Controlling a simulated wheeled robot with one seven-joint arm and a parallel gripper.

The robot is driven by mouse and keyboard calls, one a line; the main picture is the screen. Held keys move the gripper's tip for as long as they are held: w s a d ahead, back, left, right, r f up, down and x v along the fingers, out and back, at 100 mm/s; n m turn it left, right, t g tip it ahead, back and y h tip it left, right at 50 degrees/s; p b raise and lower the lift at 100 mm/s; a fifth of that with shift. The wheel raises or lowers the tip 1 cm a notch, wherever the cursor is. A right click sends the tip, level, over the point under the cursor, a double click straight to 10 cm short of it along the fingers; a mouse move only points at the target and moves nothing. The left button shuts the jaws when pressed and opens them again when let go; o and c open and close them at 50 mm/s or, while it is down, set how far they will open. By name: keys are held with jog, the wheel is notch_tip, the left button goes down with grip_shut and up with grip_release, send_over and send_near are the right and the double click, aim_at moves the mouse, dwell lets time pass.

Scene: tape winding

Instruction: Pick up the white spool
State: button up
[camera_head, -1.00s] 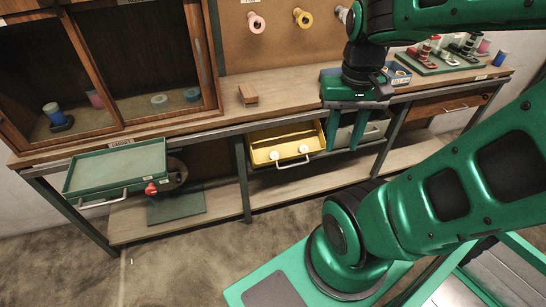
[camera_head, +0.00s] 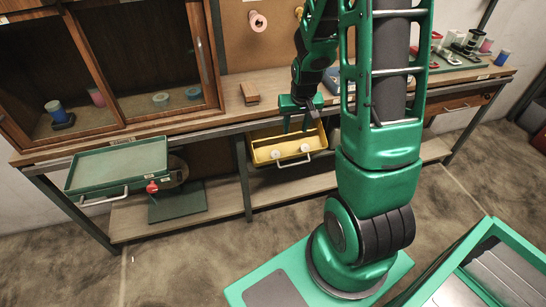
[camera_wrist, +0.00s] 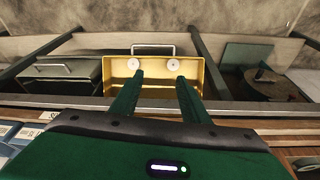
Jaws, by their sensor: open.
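Two small white spools lie in the open yellow drawer under the bench: the left one (camera_head: 275,155) and the right one (camera_head: 304,148). The yellow drawer (camera_head: 258,152) also shows in the wrist view (camera_wrist: 202,84), with a spool at its left (camera_wrist: 133,64) and one at its right (camera_wrist: 173,65). My gripper (camera_head: 296,128) is open and points down over the drawer. In the wrist view its dark green fingers (camera_wrist: 160,76) reach over the drawer, their tips appearing just below the two spools. Nothing is between the fingers; their height above the spools is unclear.
A green drawer (camera_head: 118,172) stands open at the left, with a red knob (camera_head: 152,187) near its corner. A wooden block (camera_head: 250,93) lies on the bench top. A grey drawer (camera_wrist: 60,80) sits beside the yellow one. A pink spool (camera_head: 258,21) hangs on the back board.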

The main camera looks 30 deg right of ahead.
jog(key=t, duration=0.2)
send_near(276, 154)
jog(key=shift+x, duration=4.2)
jog(key=shift+a, duration=0.1)
jog(key=shift+c, duration=0.4)
jog(key=c, duration=0.7)
